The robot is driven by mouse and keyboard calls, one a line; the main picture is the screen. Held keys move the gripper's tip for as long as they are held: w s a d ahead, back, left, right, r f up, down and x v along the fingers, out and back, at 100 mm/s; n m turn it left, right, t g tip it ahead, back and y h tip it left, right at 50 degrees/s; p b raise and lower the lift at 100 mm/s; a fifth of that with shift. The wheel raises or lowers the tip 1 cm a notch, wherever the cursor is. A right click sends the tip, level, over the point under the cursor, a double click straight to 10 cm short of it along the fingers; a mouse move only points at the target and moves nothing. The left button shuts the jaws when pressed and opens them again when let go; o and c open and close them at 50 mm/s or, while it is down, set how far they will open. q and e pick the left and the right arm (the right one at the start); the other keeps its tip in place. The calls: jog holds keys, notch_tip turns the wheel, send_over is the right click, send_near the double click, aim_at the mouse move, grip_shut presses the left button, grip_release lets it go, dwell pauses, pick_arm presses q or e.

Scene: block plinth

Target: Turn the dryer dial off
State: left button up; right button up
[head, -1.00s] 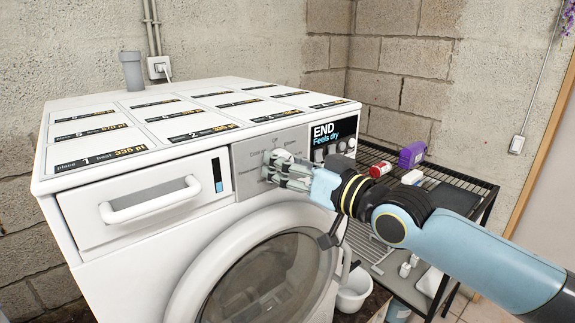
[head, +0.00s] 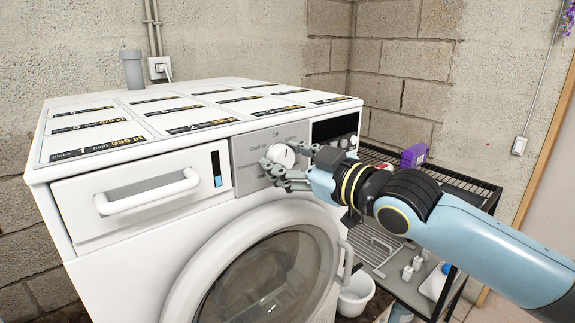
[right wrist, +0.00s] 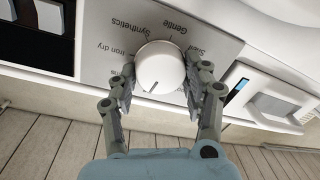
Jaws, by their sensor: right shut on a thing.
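The dryer dial (head: 281,155) is a round white knob on the grey control panel (head: 247,178), with an "Off" label above it. In the right wrist view the dial (right wrist: 160,68) shows a dark pointer line towards the picture's bottom, slightly left. My right gripper (head: 287,162) is shut on the dial, one finger on each side of it; the right wrist view shows its fingers (right wrist: 160,85) too. The display (head: 335,127) right of the dial is dark. My left gripper is not in view.
The white dryer (head: 130,222) has a drawer handle (head: 148,193) left of the panel and a round door (head: 270,270) below. A wire rack (head: 470,187) with a purple box (head: 414,156) stands to the right.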

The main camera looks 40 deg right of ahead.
jog(key=shift+f+n+b, duration=0.1)
jog(key=shift+n+b, duration=0.25)
jog(key=shift+n, duration=0.55)
jog(key=o, duration=1.2)
jog(key=shift+c, duration=0.2)
jog(key=shift+s, duration=0.1)
jog(key=s+d, duration=0.1)
jog(key=s, duration=1)
jog(key=shift+s+d+r, duration=0.25)
jog(key=shift+s+r, duration=0.1)
jog(key=shift+r, duration=0.05)
